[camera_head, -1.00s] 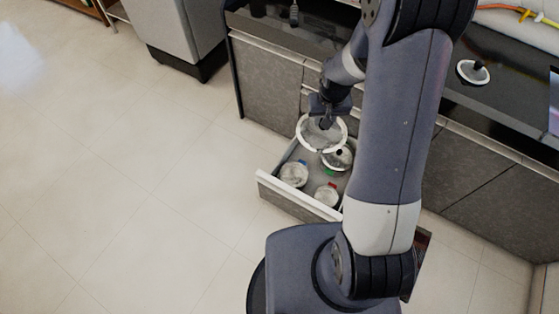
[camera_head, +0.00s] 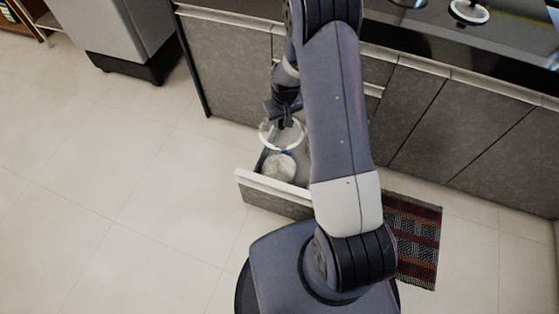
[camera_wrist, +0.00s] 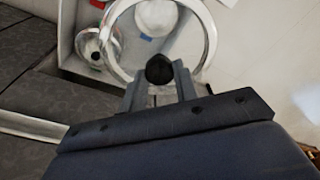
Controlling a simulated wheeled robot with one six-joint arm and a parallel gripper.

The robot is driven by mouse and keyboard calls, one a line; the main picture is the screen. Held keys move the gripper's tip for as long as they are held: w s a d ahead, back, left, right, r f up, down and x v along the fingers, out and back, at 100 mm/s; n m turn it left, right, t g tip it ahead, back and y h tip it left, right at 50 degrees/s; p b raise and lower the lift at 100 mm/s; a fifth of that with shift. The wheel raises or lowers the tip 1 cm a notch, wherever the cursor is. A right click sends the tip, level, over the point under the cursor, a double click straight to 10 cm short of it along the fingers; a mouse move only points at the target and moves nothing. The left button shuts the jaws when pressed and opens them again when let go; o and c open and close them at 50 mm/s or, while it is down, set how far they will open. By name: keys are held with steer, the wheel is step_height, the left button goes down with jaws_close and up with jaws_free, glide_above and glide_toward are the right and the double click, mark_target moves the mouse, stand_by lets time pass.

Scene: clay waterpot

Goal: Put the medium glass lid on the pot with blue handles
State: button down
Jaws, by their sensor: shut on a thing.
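My gripper (camera_head: 284,120) is shut on the dark knob (camera_wrist: 159,69) of a clear glass lid with a white rim (camera_wrist: 212,40), held above the open drawer. The lid also shows in the head view (camera_head: 264,141). In the head view, a pale pot with a blue part (camera_head: 278,168) sits in the drawer just below and in front of the lid. In the wrist view, a pale pot (camera_wrist: 157,17) shows through the glass. I cannot tell the lid's size from these frames alone.
The drawer (camera_head: 259,183) stands open; my arm hides its right part. A smaller lidded vessel with a dark knob (camera_wrist: 97,45) is at the wrist view's left. Another white-rimmed lid (camera_head: 469,11) lies on the counter. A striped mat (camera_head: 413,240) lies on clear floor.

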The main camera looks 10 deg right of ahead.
steer(key=w+f+n+b, duration=0.1)
steer(key=w+f+b, duration=0.2)
steer(key=f+b, duration=1.9)
steer(key=shift+w+f+n, duration=0.2)
steer(key=shift+f+n, duration=0.2)
steer(key=shift+f, duration=5.25)
steer(key=shift+d+f+b, duration=0.1)
steer(key=shift+f+b, duration=0.1)
steer(key=shift+b, duration=0.25)
steer(key=c, duration=1)
jaws_free()
steer(key=r+p, duration=0.1)
steer(key=r, duration=0.2)
steer(key=s+r+p, duration=0.1)
steer(key=r+p, duration=0.1)
steer(key=r, duration=0.2)
steer(key=r+p, duration=0.1)
steer(key=r, duration=0.2)
steer(key=shift+s+d+r, duration=0.15)
steer(key=shift+d+r, duration=0.05)
steer(key=shift+r, duration=0.2)
